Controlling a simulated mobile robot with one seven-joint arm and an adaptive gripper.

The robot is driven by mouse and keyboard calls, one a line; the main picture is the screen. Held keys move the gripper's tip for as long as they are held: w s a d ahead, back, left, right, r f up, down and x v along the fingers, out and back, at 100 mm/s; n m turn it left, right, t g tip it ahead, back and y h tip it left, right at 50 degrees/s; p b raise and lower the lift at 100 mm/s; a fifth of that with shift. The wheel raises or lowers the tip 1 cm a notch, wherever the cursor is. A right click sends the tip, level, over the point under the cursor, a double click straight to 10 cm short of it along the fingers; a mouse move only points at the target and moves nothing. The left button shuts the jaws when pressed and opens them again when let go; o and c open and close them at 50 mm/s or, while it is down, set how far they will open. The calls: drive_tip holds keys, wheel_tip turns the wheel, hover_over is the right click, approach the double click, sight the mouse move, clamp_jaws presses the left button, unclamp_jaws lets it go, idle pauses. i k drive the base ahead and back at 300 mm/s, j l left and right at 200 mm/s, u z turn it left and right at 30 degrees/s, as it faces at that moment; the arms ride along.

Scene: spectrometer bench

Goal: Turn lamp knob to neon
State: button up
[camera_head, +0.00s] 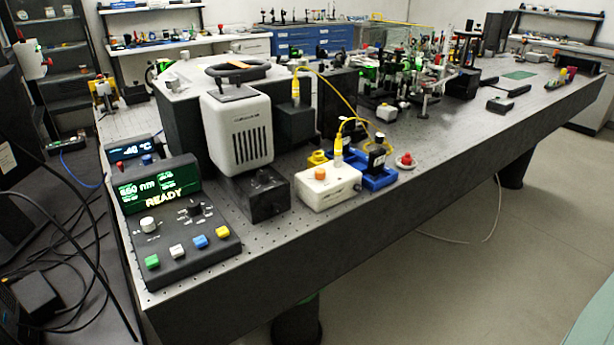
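The dark control console (180,250) stands at the near left corner of the bench. Its green screen (160,188) reads "READY". Below the screen are a white round knob (149,226) and a black knob (196,210) with small marks around it. The marks are too small to read, so I cannot tell which knob is the lamp knob or where it points. A white vented housing (237,130) stands behind, on a black box (258,195) with a small dark knob-like part on top. My gripper is not in view.
Green, white, blue and yellow buttons line the console's front. To its right stand a white box (328,188) with an orange button, blue holders (378,180) with a yellow cable, and a red button (406,160). Black cables hang at the left. The bench's right front surface is mostly clear.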

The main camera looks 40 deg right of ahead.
sight(320, 174)
drive_tip(key=l+z, duration=0.15)
drive_tip(key=z, duration=1.05)
drive_tip(key=i+j, duration=0.45)
